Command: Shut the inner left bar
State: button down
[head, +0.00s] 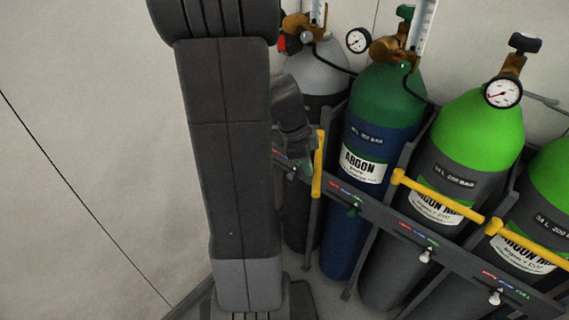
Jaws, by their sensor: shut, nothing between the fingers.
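The inner left bar (319,164) is yellow. It stands nearly upright in the picture, at the left side of the dark blue argon cylinder (365,208) with a green top. No bar crosses that cylinder, so this bar looks open. My gripper (302,148) is just left of the bar, partly hidden by my arm. It is shut and empty; I cannot tell whether it touches the bar. Two other yellow bars, one (440,197) in the middle and one (530,246) at the right, lie across the two bright green-topped cylinders.
The dark rack rail (462,262) with labels and small knobs runs along the front. Gauges and brass regulators top the cylinders. Bare wall (90,180) fills the left.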

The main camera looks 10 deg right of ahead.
jog(key=d+n+t+b, duration=0.2)
jog(key=d+n, duration=0.6)
jog(key=d, duration=0.7)
jog(key=shift+s+n, duration=0.15)
jog(key=shift+n, duration=0.15)
jog(key=shift+r, duration=0.1)
dwell(0.4)
